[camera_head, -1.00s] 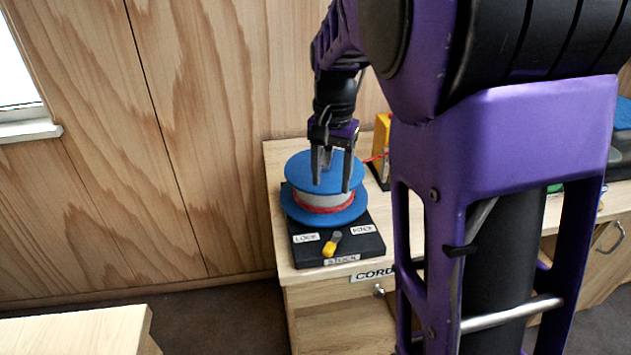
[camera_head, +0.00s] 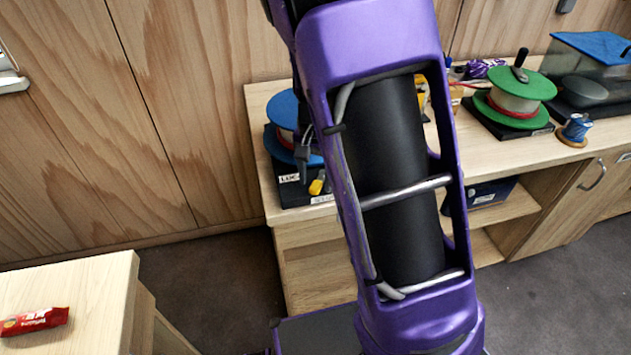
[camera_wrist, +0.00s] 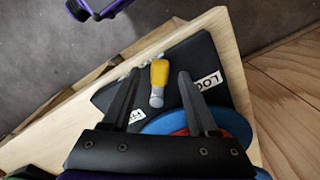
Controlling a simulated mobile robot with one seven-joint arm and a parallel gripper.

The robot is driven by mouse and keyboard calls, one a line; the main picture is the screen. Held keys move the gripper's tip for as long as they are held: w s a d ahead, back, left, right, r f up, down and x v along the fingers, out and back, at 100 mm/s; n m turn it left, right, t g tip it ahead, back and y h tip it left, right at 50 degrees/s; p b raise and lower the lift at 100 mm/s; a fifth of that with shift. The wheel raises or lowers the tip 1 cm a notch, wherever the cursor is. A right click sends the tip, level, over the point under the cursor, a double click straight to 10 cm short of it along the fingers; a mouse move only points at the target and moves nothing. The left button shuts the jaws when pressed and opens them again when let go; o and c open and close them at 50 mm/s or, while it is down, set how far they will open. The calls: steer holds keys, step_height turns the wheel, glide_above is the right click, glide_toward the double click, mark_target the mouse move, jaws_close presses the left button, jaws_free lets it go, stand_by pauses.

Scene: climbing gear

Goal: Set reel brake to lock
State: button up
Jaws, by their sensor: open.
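The reel brake is a small lever with a yellow handle (camera_head: 317,187) and a grey pivot, on the black base (camera_head: 290,198) of a blue reel (camera_head: 283,108). In the wrist view, the yellow handle (camera_wrist: 159,74) points away from the reel, towards the base's front edge. The LOCK label (camera_head: 289,178) is left of the lever; it also shows in the wrist view (camera_wrist: 209,82). My gripper (camera_wrist: 156,84) is open, with one finger on each side of the lever and gaps showing. In the head view, my arm hides much of the gripper and the reel.
A green reel (camera_head: 518,90), a blue spool (camera_head: 575,129) and a clear box with a blue lid (camera_head: 598,45) stand farther right on the wooden cabinet (camera_head: 462,152). A red packet (camera_head: 34,321) lies on a table at the lower left.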

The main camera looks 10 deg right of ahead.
steer(key=shift+f, duration=0.55)
jaws_close()
steer(key=shift+a+r+m+p, duration=0.1)
steer(key=shift+r+m+p, duration=0.15)
steer(key=shift+m+p, duration=0.25)
steer(key=shift+w+a+f+m+p, duration=0.2)
steer(key=shift+w+m+p, duration=0.1)
steer(key=shift+m+p, duration=0.2)
jaws_free()
